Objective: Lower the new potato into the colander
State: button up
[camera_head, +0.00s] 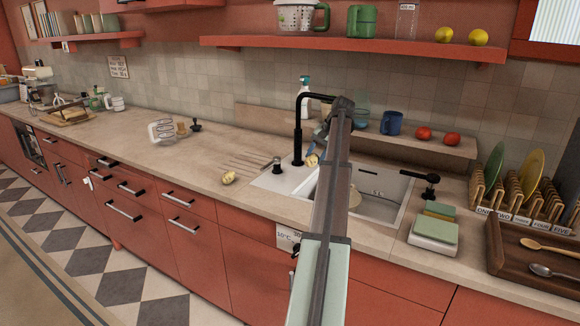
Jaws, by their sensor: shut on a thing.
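My arm reaches from the bottom centre up over the sink, and its wrist bends down at the far end. My gripper (313,153) is small and partly hidden behind the arm. It is shut on a yellowish new potato (312,160), seen beside the black tap near the sink's left edge. Another potato (229,178) lies on the counter left of the sink. A white colander-like vessel with holes (297,16) stands on the upper shelf, cut by the top edge. A beige rounded thing (354,197) shows in the sink, partly behind my arm; I cannot tell what it is.
The black tap (298,135) stands close to my gripper. The white sink (390,190) lies under my arm. Blue mug (391,123) and tomatoes (424,133) stand on the back ledge. A plate rack and wooden tray (525,262) fill the right. The counter left of the sink is mostly clear.

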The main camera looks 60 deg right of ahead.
jog(key=s+d+f+m+h, duration=0.1)
jog(key=s+d+f+m, duration=0.25)
jog(key=d, duration=0.55)
jog(key=s+d+f+m+h, duration=0.15)
jog(key=s+d, duration=0.25)
jog(key=d, duration=0.5)
notch_tip(320, 180, down, 10)
jog(key=shift+w+d+f, duration=0.15)
jog(key=shift+a, duration=0.55)
jog(key=shift+f, duration=0.2)
jog(key=shift+f, duration=3.35)
jog(key=shift+f, duration=1.4)
